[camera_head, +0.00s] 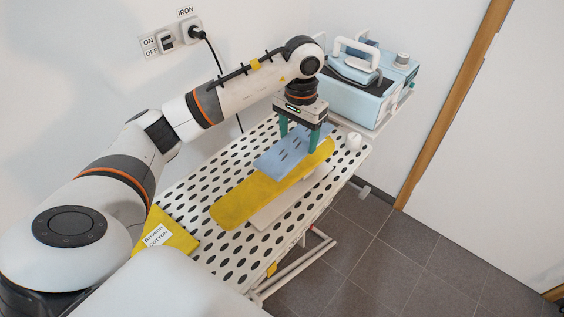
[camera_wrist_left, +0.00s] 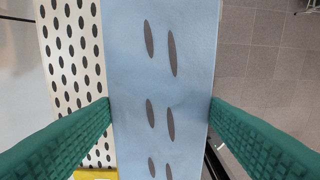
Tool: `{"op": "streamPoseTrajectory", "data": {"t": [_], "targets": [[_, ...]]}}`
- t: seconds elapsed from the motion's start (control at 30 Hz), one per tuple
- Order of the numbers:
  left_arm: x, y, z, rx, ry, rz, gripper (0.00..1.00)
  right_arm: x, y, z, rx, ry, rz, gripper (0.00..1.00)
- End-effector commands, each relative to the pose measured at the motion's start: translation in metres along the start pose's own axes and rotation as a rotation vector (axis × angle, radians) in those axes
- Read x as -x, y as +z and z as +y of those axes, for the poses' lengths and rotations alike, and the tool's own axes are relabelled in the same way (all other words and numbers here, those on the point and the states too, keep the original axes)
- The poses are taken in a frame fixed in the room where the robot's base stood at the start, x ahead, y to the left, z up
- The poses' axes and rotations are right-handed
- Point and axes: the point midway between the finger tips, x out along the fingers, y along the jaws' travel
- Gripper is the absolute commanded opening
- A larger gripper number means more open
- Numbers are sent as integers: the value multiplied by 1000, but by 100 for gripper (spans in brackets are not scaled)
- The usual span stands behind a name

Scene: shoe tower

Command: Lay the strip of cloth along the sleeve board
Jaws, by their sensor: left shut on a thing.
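The light blue strip of cloth (camera_head: 272,160) has dark oval marks and shows between my fingers. It also fills the middle of the left wrist view (camera_wrist_left: 160,60). My left gripper (camera_head: 299,142) is shut on it, one green finger at each long edge. The yellow sleeve board (camera_head: 245,200) lies lengthwise on the ironing board. In the head view the strip overlaps its far left part; whether it touches or hovers, I cannot tell. In the left wrist view a corner of yellow (camera_wrist_left: 97,174) shows at the bottom. My right gripper is out of view.
The white ironing board (camera_head: 190,195) with black ovals stands against the wall. A yellow labelled cloth (camera_head: 172,235) lies at the near end. Tiled floor is right.

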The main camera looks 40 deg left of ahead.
Motion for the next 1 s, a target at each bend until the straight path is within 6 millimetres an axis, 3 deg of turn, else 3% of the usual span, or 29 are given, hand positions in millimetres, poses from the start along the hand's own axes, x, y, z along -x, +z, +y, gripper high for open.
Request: {"op": "streamPoseTrajectory", "data": {"t": [0.17,0.33,0.87,1.0], "targets": [[6,16,29,-20,-1,3,45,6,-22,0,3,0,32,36],[-23,17,32,-24,-1,6,45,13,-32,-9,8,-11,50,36],[-87,17,31,-25,-2,3,45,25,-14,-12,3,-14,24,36],[-90,18,32,-25,1,-2,45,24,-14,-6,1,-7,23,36]]}}
